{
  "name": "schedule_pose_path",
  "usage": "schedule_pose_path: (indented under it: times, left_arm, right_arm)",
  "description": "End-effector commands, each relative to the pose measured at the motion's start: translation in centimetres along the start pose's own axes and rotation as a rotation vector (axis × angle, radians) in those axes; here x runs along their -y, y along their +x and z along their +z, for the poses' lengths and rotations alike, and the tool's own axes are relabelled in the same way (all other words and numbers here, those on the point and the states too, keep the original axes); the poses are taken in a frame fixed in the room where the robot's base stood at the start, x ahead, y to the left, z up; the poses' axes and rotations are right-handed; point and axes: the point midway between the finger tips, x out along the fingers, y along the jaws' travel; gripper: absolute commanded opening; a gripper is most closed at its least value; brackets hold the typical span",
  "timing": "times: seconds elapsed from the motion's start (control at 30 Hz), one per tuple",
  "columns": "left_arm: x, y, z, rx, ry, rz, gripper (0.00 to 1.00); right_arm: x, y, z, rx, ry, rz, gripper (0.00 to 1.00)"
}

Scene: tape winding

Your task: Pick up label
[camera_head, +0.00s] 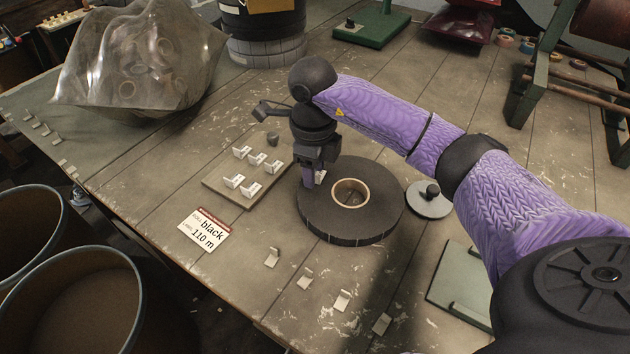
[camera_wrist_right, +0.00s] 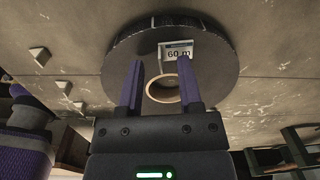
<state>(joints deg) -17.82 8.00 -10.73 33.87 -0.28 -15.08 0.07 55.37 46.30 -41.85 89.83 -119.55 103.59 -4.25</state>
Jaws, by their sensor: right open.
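A black tape roll (camera_head: 350,215) with a tan core lies flat on the table; it also shows in the right wrist view (camera_wrist_right: 222,78). A small white label reading "60 m" (camera_wrist_right: 179,53) is at the roll, near its edge; in the head view a white piece of it (camera_head: 320,177) shows beside my fingers. My right gripper (camera_head: 312,178) points down at the roll's left edge. In the right wrist view its purple fingers (camera_wrist_right: 160,68) are apart, with the label between and beyond their tips. Whether they touch it cannot be told. My left gripper is not in view.
A board (camera_head: 220,187) with several white labels stands left of the roll. A card (camera_head: 203,229) reads "black" and "110 m". Small brackets (camera_head: 342,300) line the front edge. A grey disc with a knob (camera_head: 428,205) is right of the roll. Bins (camera_head: 75,300) stand at left.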

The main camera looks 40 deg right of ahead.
Motion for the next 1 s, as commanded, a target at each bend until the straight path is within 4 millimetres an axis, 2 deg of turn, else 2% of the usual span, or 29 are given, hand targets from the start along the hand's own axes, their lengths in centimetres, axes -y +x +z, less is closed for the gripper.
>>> schedule_pose_path:
  times: [0.03, 0.23, 0.43, 0.87, 0.93, 1.0]
  left_arm:
    - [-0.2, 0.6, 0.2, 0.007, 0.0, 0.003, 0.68]
    - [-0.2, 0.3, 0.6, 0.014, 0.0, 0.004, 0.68]
    - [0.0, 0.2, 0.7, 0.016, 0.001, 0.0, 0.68]
    - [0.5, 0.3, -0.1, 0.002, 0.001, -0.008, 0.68]
    - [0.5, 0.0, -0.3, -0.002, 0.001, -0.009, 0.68]
    - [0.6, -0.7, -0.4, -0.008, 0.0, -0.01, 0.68]
  right_arm:
    - [0.0, 1.1, 0.0, -0.003, 0.0, 0.002, 0.46]
    - [0.0, 0.8, 0.0, 0.001, 0.0, -0.001, 0.43]
    - [0.0, 0.8, 0.0, 0.001, 0.0, -0.001, 0.01]
    - [0.0, 0.7, 0.0, 0.001, 0.0, -0.001, 0.0]
    - [0.0, 0.2, 0.0, 0.002, 0.0, -0.001, 0.0]
    - [0.1, -1.4, 0.0, 0.005, 0.0, -0.004, 0.0]
